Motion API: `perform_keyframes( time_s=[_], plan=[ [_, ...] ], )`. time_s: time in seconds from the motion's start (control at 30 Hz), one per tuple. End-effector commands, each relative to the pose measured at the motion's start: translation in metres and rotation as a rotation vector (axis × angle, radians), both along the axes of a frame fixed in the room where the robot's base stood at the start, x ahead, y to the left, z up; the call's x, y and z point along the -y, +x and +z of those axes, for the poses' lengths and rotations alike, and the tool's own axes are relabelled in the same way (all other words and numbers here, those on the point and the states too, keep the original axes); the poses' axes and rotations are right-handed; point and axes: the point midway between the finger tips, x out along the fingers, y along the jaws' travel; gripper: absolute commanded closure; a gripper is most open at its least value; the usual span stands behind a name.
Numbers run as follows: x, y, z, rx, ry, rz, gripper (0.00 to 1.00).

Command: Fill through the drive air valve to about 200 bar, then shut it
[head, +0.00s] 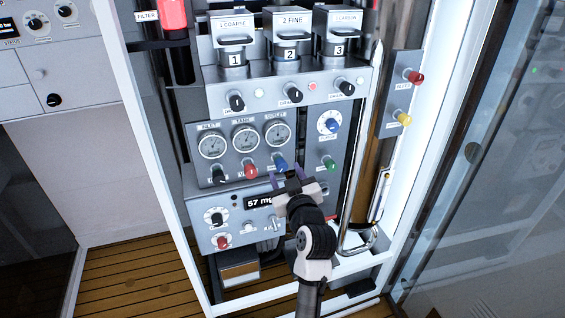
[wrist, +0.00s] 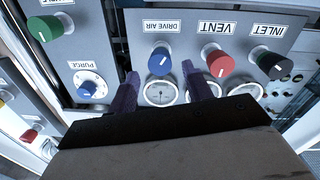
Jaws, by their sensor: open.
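The drive air valve is a blue knob (head: 281,163) in the lower knob row of the grey panel. In the wrist view, which is upside down, its knob (wrist: 161,59) sits under the label DRIVE AIR. My gripper (head: 288,178) is open and empty, just below and in front of the blue knob. In the wrist view its two purple fingers (wrist: 161,84) point at the panel, apart, one to each side of the knob's line; contact with the knob cannot be told. Three round gauges (head: 244,138) sit above the knobs; their needles are too small to read.
Beside the blue knob are the red VENT knob (wrist: 218,62) and the black INLET knob (wrist: 271,64); a green knob (wrist: 44,28) and the PURGE dial (wrist: 88,85) lie on the other side. A display (head: 259,202) reads 57. A glass door (head: 480,190) stands at the right.

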Motion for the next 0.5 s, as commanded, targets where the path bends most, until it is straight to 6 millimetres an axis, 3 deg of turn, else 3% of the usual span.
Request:
perform_keyframes(
  time_s=[0.2, 0.5],
  plan=[
    [-0.007, 0.026, 0.001, 0.0, 0.0, 0.0, 0.5],
    [-0.009, 0.031, 0.0, 0.0, 0.0, 0.0, 0.5]
  ],
)
